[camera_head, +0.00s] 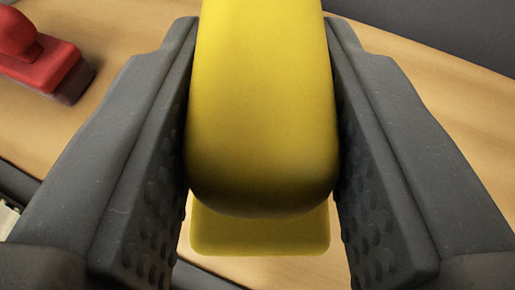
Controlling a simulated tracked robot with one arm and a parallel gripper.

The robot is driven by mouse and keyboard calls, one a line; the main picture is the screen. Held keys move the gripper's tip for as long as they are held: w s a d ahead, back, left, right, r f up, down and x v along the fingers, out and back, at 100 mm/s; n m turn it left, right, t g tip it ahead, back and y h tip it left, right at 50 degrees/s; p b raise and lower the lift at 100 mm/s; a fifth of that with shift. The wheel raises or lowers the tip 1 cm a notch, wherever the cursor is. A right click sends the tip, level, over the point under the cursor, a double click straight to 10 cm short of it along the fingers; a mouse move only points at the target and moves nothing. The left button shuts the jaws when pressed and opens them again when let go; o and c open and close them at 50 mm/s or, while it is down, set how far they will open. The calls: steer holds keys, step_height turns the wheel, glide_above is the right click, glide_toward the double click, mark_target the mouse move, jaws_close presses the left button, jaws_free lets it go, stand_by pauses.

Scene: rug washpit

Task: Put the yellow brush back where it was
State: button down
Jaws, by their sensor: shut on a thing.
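The yellow brush (262,110) fills the middle of the view, between the two dark grey fingers of my gripper (262,150). The fingers are shut on its rounded upper part, one on each side. A flat yellow lower part of the brush (260,235) shows beneath it. Its top runs out of the picture and any bristles are hidden. Light wood lies behind and below the brush; I cannot tell whether the brush touches it.
A red brush-like thing (38,62) with a knob and a dark underside stands on the wooden surface (130,42) at the upper left. The wood to the right (440,105) is bare. A dark grey area (450,30) borders it at the upper right.

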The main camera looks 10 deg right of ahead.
step_height(320, 180, down, 6)
steer(key=shift+a+f+b, duration=0.1)
steer(key=shift+a+b, duration=0.05)
steer(key=shift+b, duration=0.4)
steer(key=c, duration=1.1)
jaws_free()
steer(key=shift+p+v, duration=1)
steer(key=shift+v, duration=5.1)
steer(key=shift+w+r, duration=0.1)
steer(key=shift+r, duration=0.1)
